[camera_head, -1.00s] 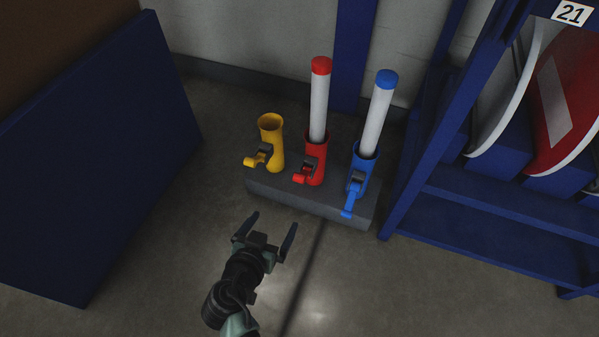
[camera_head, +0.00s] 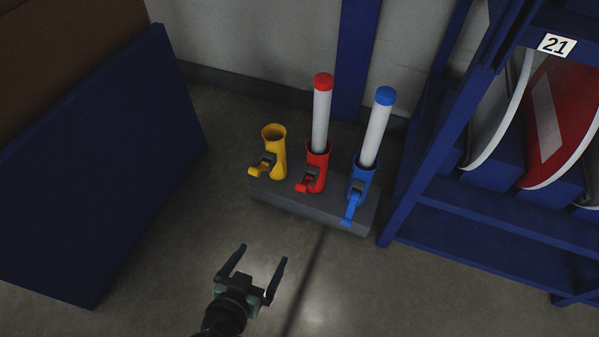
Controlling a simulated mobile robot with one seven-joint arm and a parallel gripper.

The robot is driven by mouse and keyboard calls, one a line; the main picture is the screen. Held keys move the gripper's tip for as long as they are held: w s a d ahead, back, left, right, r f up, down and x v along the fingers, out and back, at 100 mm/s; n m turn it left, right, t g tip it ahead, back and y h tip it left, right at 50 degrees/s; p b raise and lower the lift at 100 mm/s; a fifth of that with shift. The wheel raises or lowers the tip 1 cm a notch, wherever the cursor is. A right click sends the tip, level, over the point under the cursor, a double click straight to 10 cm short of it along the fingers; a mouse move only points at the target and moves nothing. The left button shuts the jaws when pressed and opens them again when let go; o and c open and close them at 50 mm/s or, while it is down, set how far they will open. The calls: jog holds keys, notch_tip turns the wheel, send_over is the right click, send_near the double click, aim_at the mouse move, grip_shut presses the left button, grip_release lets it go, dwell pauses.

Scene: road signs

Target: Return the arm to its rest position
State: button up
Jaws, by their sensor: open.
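My gripper (camera_head: 258,258) is open and empty at the bottom middle of the head view, its two dark fingers pointing up the picture. It is in front of a grey base block (camera_head: 300,203) and apart from it. On the block stand a yellow holder (camera_head: 277,152), a red holder (camera_head: 317,168) and a blue holder (camera_head: 361,183). The yellow holder is empty. A white tube with a red cap (camera_head: 322,115) stands in the red holder. A white tube with a blue cap (camera_head: 377,130) stands in the blue holder, leaning right.
A blue panel (camera_head: 100,170) stands at the left. A blue rack (camera_head: 480,220) with round signs, one red (camera_head: 560,125), and a "21" label (camera_head: 556,45) stands at the right. A blue post (camera_head: 356,60) and grey wall are behind. The floor around my gripper is clear.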

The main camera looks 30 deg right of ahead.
jog(key=shift+s+a+r, duration=0.1)
jog(key=shift+s+a, duration=0.1)
jog(key=shift+w, duration=0.1)
jog(key=w+a+r+n+t+y, duration=0.1)
jog(key=w+a+r+t+y, duration=0.3)
jog(key=r, duration=0.7)
jog(key=w+d+r+n+t+h, duration=0.1)
jog(key=w+r+t, duration=0.1)
jog(key=w+r, duration=0.6)
jog(key=w+a+r+n+t+y, duration=0.1)
jog(key=w+a+r+t+y, duration=0.15)
jog(key=r, duration=1.05)
notch_tip(320, 180, up, 19)
jog(key=s+n+t, duration=0.2)
jog(key=n+t, duration=0.1)
jog(key=t, duration=0.2)
jog(key=s+r+n+t+y, duration=0.3)
jog(key=s+r+t, duration=0.3)
jog(key=s+r, duration=0.7)
notch_tip(320, 180, up, 40)
jog(key=w+p, duration=0.1)
jog(key=p, duration=3.5)
jog(key=shift+a+f+n+p, duration=0.2)
jog(key=shift+n+p, duration=0.1)
jog(key=shift+p, duration=0.05)
